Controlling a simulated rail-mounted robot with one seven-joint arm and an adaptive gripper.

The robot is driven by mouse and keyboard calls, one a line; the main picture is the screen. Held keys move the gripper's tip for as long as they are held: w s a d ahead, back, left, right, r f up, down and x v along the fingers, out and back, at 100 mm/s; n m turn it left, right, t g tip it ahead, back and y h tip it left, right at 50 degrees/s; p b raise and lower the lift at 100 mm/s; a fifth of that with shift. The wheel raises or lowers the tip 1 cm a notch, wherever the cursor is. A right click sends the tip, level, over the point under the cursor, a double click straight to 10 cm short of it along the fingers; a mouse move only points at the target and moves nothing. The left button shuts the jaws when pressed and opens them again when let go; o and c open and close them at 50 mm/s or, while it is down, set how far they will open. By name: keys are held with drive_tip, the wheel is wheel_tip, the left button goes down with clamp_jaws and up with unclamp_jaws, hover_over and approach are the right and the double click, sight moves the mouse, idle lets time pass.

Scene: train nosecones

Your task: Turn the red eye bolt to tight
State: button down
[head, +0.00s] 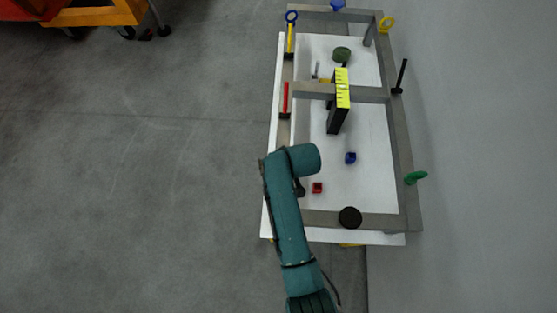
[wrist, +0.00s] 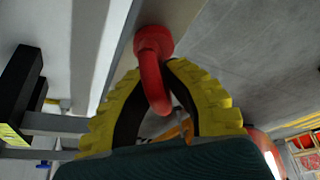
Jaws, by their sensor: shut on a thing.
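The red eye bolt (wrist: 153,62) is in the upper middle of the wrist view. Its round collar sits against a grey beam (wrist: 183,12), and its ring extends down between my fingers. My gripper (wrist: 157,75), with ribbed yellow fingers and dark inner pads, is shut on the ring, one finger on each side. In the head view my arm covers the gripper and the eye bolt, near the lower left of the grey frame (head: 404,150). Whether the bolt is tight cannot be told.
The frame stands on a white table (head: 375,125). A red cube (head: 317,188) lies near my arm. Open floor is at left; a wall is at right.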

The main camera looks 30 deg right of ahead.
drive_tip(key=m+h+p, duration=0.1)
drive_tip(key=m+p, duration=0.1)
drive_tip(key=m, duration=0.2)
drive_tip(key=shift+d+h, duration=0.15)
drive_tip(key=shift+h, duration=0.25)
drive_tip(key=shift+s+d+f+m+g+h, duration=0.1)
drive_tip(key=shift+m+g+h, duration=0.15)
drive_tip(key=shift+m, duration=0.7)
drive_tip(key=shift+d+m+g+h, duration=0.15)
drive_tip(key=shift+m+h, duration=0.2)
drive_tip(key=shift+m, duration=0.9)
drive_tip(key=c, duration=1.1)
unclamp_jaws()
drive_tip(key=shift+p, duration=0.3)
